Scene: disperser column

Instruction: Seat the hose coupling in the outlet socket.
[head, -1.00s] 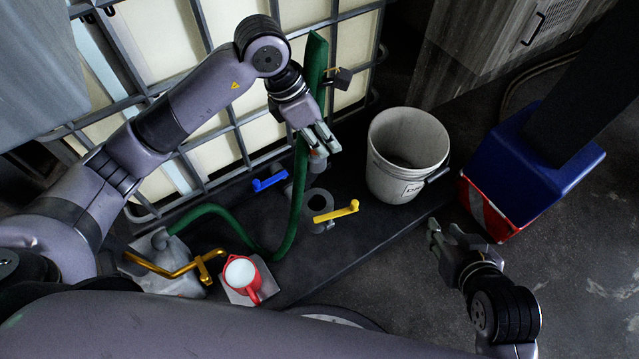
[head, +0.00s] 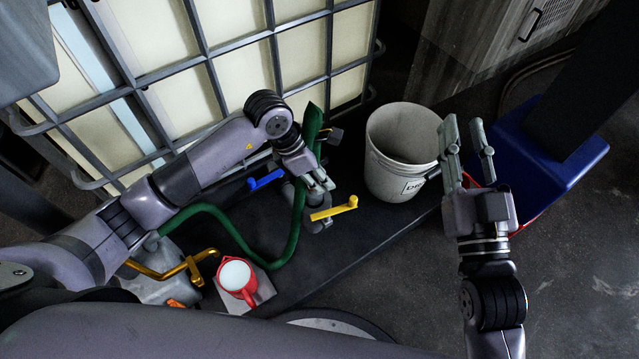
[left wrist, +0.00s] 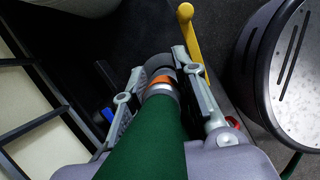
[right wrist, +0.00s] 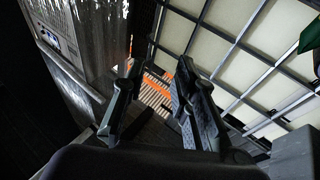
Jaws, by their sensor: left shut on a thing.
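My left gripper (head: 322,185) is shut on the hose coupling, at the end of the green hose (head: 298,215). In the left wrist view the coupling (left wrist: 161,90) is a grey piece with an orange ring, between the fingers. The grey outlet socket (head: 318,225) stands just below the gripper, beside the yellow handle (head: 335,208). In the left wrist view the socket's grey rim (left wrist: 158,62) shows right beyond the orange ring. I cannot tell whether the coupling is inside the socket or only at its mouth. My right gripper (head: 467,155) is open and empty, right of the bucket.
A white bucket (head: 388,175) stands right of the socket. A blue handle (head: 266,179) is to the left. A red jug (head: 236,276) and a bent golden pipe (head: 180,268) are at the front. The caged tank (head: 230,70) stands behind. A blue base (head: 560,150) is at right.

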